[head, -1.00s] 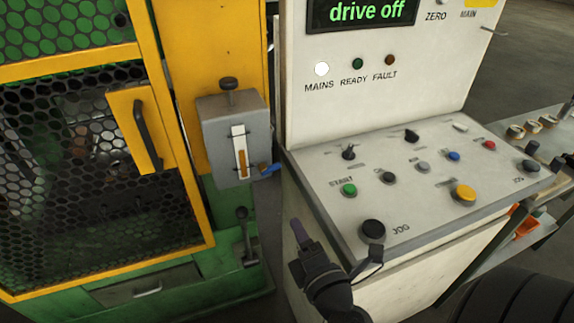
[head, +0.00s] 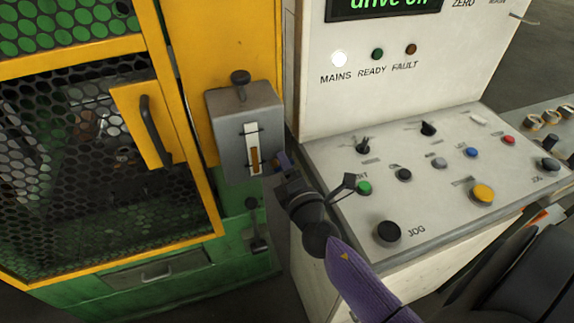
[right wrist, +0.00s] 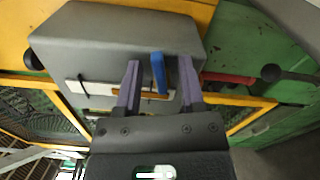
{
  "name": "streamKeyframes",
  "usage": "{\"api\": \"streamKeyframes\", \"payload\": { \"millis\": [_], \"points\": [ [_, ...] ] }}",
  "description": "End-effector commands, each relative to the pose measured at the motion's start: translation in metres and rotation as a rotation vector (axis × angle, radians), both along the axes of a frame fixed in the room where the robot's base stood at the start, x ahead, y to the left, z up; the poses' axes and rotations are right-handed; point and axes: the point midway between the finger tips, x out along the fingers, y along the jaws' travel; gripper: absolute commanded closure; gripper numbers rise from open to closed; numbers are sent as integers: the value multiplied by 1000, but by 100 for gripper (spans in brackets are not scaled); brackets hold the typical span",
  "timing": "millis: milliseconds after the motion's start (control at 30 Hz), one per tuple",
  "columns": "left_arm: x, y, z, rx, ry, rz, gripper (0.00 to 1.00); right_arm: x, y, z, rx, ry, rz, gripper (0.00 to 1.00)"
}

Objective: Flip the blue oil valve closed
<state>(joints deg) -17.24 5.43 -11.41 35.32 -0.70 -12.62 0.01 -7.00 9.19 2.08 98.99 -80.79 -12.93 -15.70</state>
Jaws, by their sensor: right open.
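The blue oil valve handle (right wrist: 158,73) sticks out from the grey oil box (right wrist: 110,35) in the right wrist view. My right gripper (right wrist: 160,78) is open, with its two purple fingers on either side of the handle. A gap shows between the handle and each finger. In the head view my right gripper (head: 281,162) is at the lower right side of the grey box (head: 238,110) and hides most of the handle. The box carries a sight gauge (head: 254,160) with amber oil in it. My left gripper is not in view.
The control console (head: 425,185) with buttons and knobs stands close to the right of my right arm. A yellow door with a black handle (head: 155,132) is at left. A black-knobbed lever (head: 256,232) is below the grey box.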

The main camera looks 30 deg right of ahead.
Motion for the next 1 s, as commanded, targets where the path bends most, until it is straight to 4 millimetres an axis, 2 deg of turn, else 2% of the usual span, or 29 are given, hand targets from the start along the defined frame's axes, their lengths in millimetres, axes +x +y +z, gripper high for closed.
{"api": "streamKeyframes", "payload": {
  "millis": [67, 100, 300, 333, 567, 800, 1000],
  "points": [
    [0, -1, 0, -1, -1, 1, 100, 0, 0, 0, 0, 0, 0, 50],
    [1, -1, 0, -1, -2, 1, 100, 0, 0, 0, 0, 0, 0, 54],
    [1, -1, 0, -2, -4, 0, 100, 0, 0, 0, 0, 0, 0, 97],
    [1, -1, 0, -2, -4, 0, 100, 0, 0, 0, 0, 0, 0, 100],
    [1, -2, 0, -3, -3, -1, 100, -1, 0, 0, 2, 1, 1, 100],
    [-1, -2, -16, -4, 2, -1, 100, -1, 0, -7, 246, -58, 0, 100],
    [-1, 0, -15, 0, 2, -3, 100, -1, 0, -6, 288, -68, 1, 100]
  ]
}}
